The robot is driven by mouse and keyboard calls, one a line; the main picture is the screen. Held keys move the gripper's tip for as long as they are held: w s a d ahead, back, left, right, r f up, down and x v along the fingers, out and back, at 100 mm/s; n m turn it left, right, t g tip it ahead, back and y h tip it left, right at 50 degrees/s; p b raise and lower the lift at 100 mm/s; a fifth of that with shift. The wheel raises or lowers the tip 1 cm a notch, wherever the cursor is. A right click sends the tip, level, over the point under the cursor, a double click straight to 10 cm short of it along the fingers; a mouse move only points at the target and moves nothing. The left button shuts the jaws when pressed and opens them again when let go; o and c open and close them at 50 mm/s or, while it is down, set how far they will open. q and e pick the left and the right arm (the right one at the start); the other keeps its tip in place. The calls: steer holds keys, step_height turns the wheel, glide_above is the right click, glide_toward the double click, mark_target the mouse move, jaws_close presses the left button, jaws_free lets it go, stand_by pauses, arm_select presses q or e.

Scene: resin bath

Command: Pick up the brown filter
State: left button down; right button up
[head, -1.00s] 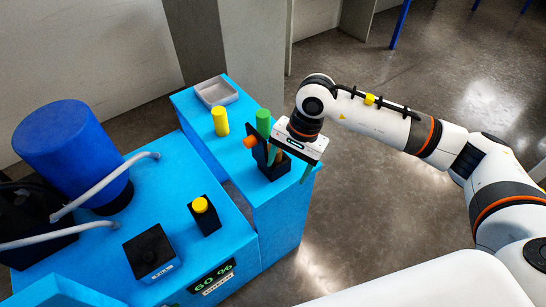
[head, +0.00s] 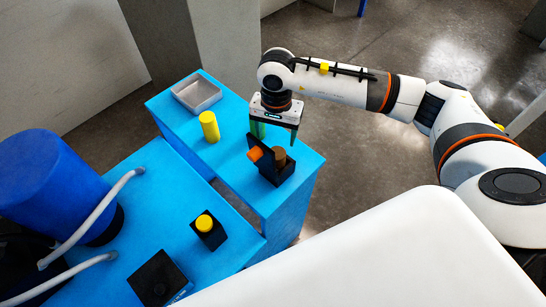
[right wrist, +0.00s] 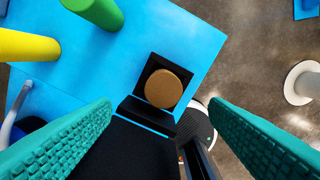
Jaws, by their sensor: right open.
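The brown filter (head: 279,155) is a short round piece standing in a black square holder (head: 272,179) on the blue bench. In the right wrist view the round brown top of the filter (right wrist: 163,88) sits inside the black holder (right wrist: 147,71). My right gripper (head: 275,136) is open and empty, just above and behind the holder in the head view. In the right wrist view its green fingers (right wrist: 160,106) are spread wide, with the filter between and beyond their tips. I see no contact. My left gripper is not in view.
An upright black plate with an orange knob (head: 255,154) stands at the holder's left side. A yellow cylinder (head: 209,127) and a partly hidden green cylinder (right wrist: 95,12) stand nearby. A grey tray (head: 197,104) lies at the bench's back. Open floor lies right of the bench.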

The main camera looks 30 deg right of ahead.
mark_target(278, 152)
steer(key=shift+s+d+f, duration=0.1)
steer(key=shift+s+f, duration=0.05)
steer(key=shift+f, duration=0.5)
steer(key=shift+s+f, duration=0.1)
steer(key=shift+f, duration=0.5)
steer(key=shift+f+p, duration=0.3)
steer(key=shift+f, duration=0.1)
steer(key=shift+w+f+p, duration=0.15)
steer(key=shift+f+p, duration=0.25)
steer(key=shift+f, duration=0.25)
step_height(278, 152, down, 4)
steer(key=shift+d+r+p, duration=0.1)
steer(key=shift+r+p, duration=0.15)
steer(key=shift+p, duration=0.35)
steer(key=shift+f, duration=0.35)
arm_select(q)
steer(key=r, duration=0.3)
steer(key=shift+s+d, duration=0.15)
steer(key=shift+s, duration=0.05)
arm_select(e)
steer(key=shift+c, duration=0.4)
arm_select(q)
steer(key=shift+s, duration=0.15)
arm_select(e)
steer(key=c, duration=1)
